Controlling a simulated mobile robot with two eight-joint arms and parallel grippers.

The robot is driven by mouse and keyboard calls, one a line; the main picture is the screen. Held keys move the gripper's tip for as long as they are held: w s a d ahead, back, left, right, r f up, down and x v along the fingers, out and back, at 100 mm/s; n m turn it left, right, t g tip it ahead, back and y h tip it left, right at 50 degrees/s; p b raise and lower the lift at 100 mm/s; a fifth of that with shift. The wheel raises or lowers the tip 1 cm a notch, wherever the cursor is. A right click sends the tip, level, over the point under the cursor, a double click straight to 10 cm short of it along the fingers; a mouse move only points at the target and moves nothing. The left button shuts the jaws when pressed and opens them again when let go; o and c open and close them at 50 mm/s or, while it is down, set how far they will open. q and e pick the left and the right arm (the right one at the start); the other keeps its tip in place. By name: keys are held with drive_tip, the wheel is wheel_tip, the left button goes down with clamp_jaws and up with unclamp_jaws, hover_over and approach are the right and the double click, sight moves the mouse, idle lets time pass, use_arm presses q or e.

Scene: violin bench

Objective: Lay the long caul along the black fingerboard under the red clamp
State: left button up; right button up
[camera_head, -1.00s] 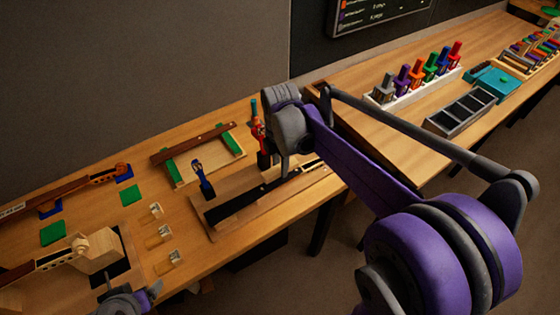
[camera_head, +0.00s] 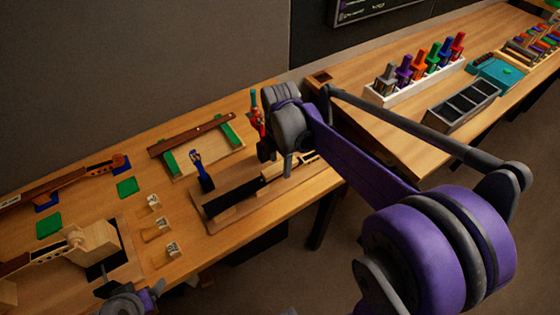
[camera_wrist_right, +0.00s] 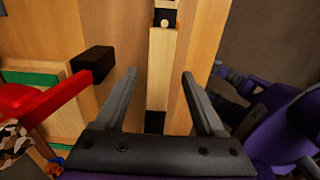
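The black fingerboard (camera_head: 230,199) lies on a wooden board on the bench, and it also shows in the right wrist view (camera_wrist_right: 155,122). A pale wooden bar, seemingly the long caul (camera_head: 273,173), lies lengthwise on its line; in the right wrist view the bar (camera_wrist_right: 162,68) shows between my fingers. My right gripper (camera_head: 288,165) is open above it, with gaps between bar and fingers (camera_wrist_right: 160,74). The red clamp (camera_head: 257,122) stands beside the fingerboard; its red arm (camera_wrist_right: 38,103) and black pad are left of the bar. My left gripper (camera_head: 130,303) is at the bottom left, fingertips unclear.
A blue clamp (camera_head: 201,170) stands by the fingerboard's near end. A tray (camera_head: 215,158) with green pads holds a brown bar (camera_head: 190,135) behind it. Small pale blocks (camera_head: 156,230) lie left. A rack of coloured clamps (camera_head: 415,83) stands at right.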

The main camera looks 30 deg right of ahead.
wheel_tip(320, 180, up, 11)
drive_tip(key=shift+p, duration=0.3)
drive_tip(key=shift+f, duration=0.1)
idle(0.6)
drive_tip(key=s+a+f+m+t, duration=0.2)
drive_tip(key=s+a+f+m, duration=0.1)
drive_tip(key=s+f+m, duration=0.2)
drive_tip(key=s+a+f+m+t, duration=0.3)
drive_tip(key=s+f+m, duration=0.3)
drive_tip(key=s+m, duration=0.3)
drive_tip(key=m, duration=0.4)
drive_tip(key=shift+s+a+f+m+t, duration=0.3)
drive_tip(key=shift+s+a+m, duration=0.05)
drive_tip(key=shift+a+m, duration=0.05)
